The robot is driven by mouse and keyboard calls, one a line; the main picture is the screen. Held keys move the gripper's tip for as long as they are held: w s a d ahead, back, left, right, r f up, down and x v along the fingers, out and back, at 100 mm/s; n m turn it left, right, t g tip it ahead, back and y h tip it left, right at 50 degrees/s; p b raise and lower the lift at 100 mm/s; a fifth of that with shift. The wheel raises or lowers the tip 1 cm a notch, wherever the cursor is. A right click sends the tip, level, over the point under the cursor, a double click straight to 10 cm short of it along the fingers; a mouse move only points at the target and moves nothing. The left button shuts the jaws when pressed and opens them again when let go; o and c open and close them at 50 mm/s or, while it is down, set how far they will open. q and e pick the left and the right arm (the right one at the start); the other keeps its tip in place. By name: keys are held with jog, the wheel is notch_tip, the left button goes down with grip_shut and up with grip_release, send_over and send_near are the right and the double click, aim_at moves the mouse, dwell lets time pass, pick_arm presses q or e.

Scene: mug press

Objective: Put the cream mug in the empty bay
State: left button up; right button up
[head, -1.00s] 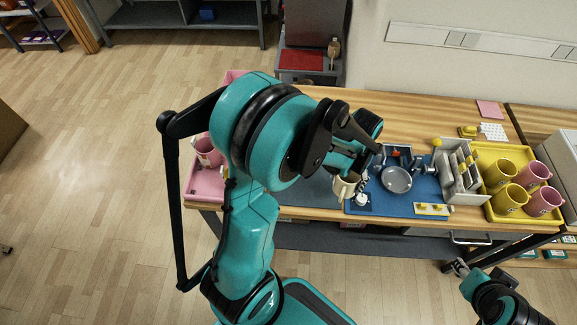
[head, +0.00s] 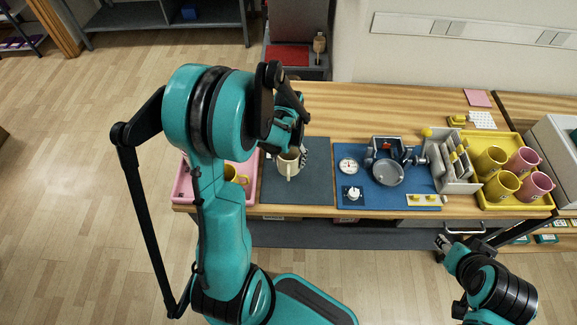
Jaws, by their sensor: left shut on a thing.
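The cream mug (head: 287,166) is upright over the dark grey mat (head: 300,193), left of the blue mat. My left gripper (head: 299,152) is shut on it; its fingers are partly hidden by my wrist. I cannot tell whether the mug touches the mat. The pink tray (head: 248,193) at the table's left end is largely covered by my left arm; a yellow mug (head: 231,173) shows in it. Which of its bays is empty is hidden. My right gripper (head: 442,243) is in front of the table, away from the mugs; its opening is unclear.
The blue mat (head: 375,205) holds a press (head: 390,172), a round dial (head: 348,165) and small fixtures. A grey rack (head: 453,185) stands beside it. The yellow tray (head: 508,203) at right holds yellow and pink mugs.

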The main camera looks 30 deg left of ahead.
pick_arm(q)
notch_tip(320, 180, down, 3)
jog(key=shift+f+b, duration=0.15)
jog(key=shift+b, duration=0.55)
jog(key=shift+f, duration=0.4)
jog(key=o, duration=1.5)
jog(key=shift+f, duration=0.1)
jog(key=shift+c, duration=0.2)
